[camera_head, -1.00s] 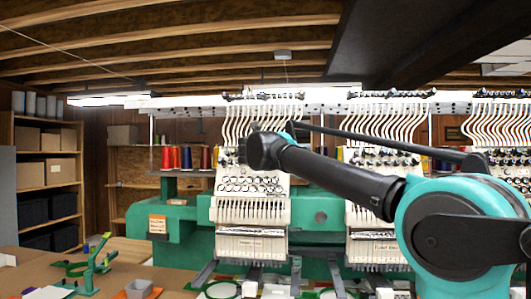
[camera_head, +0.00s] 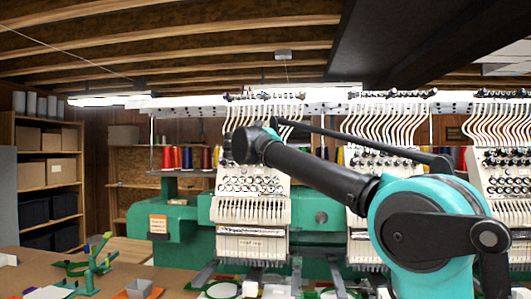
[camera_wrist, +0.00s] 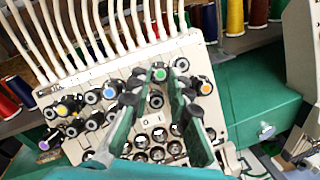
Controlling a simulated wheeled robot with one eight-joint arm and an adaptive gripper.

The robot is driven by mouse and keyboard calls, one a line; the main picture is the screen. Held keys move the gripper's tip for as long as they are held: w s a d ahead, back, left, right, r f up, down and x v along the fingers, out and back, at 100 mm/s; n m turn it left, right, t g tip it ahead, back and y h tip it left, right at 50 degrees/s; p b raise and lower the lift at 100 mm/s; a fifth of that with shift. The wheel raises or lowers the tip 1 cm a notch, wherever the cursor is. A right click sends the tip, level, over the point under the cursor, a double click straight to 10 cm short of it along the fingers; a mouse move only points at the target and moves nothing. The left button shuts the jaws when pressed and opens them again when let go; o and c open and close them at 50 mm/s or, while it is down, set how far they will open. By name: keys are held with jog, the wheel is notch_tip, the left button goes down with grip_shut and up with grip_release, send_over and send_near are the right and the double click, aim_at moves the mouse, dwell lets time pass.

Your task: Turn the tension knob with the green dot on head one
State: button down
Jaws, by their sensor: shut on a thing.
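The tension knob with the green dot (camera_wrist: 159,74) sits in the upper row of knobs on the cream panel of head one (camera_wrist: 112,75). My gripper (camera_wrist: 158,81) has its two green fingers on either side of this knob and is shut on it, with the green dot facing the wrist camera. In the head view, head one (camera_head: 250,211) is the left embroidery head. My arm's dark wrist covers its upper knobs there, so my fingers and the green-dot knob are hidden in that view.
White thread tubes (camera_wrist: 90,30) rise above the panel. A second head (camera_head: 366,250) stands to the right, behind my arm. A table (camera_head: 25,270) lies at left.

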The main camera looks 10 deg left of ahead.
jog(key=shift+w+a+r+m+g+h, duration=0.15)
jog(key=shift+m+g, duration=0.9)
jog(key=shift+m, duration=2.1)
jog(key=shift+d+r+m+g+h, duration=0.15)
jog(key=shift+m+g, duration=0.85)
jog(key=shift+m, duration=2.2)
jog(key=shift+w+a+r+m+g, duration=0.2)
jog(key=shift+m+g, duration=0.85)
jog(key=shift+m, duration=2.1)
jog(key=shift+s, duration=0.15)
jog(key=c, duration=1.4)
grip_release()
jog(key=shift+r, duration=0.1)
jog(key=s+a, duration=0.1)
jog(key=s, duration=0.3)
jog(key=s+a+r, duration=0.1)
jog(key=s+a, duration=0.1)
jog(key=s, duration=0.3)
jog(key=s+a, duration=0.2)
jog(key=s, duration=0.2)
jog(key=shift+s+a+r, duration=0.25)
